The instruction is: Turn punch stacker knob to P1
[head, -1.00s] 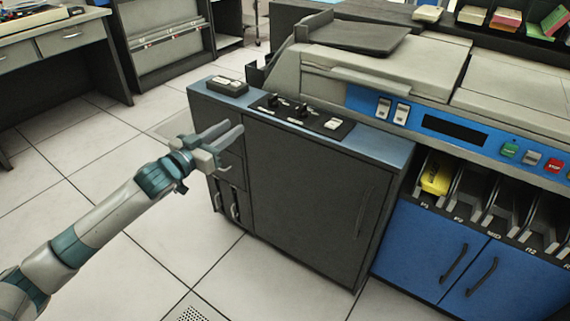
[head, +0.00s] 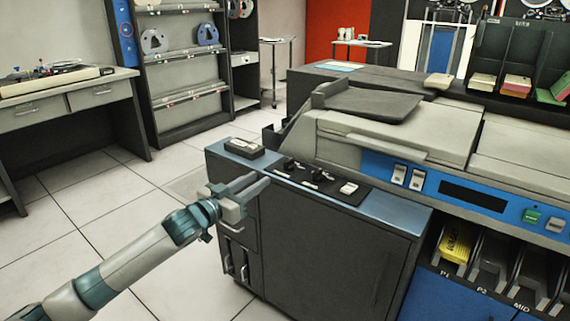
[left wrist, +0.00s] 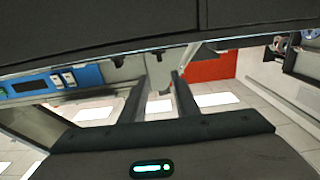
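Two black knobs, a left one (head: 290,165) and a right one (head: 318,177), sit on a dark control strip (head: 333,193) on top of the grey cabinet. Their labels are too small to read, so I cannot tell which is the stacker knob or where it points. My left gripper (head: 255,185) is at the cabinet's front left, apart from the knobs and to their lower left in the head view. In the left wrist view its two fingers (left wrist: 162,88) are spread with nothing between them. My right gripper is not in view.
A white switch (head: 348,188) is on the strip's right end. A small box with a light top (head: 244,148) sits on the cabinet's left corner. The blue panel (head: 440,185) and card hopper (head: 375,103) rise behind. Open tile floor (head: 110,200) lies left.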

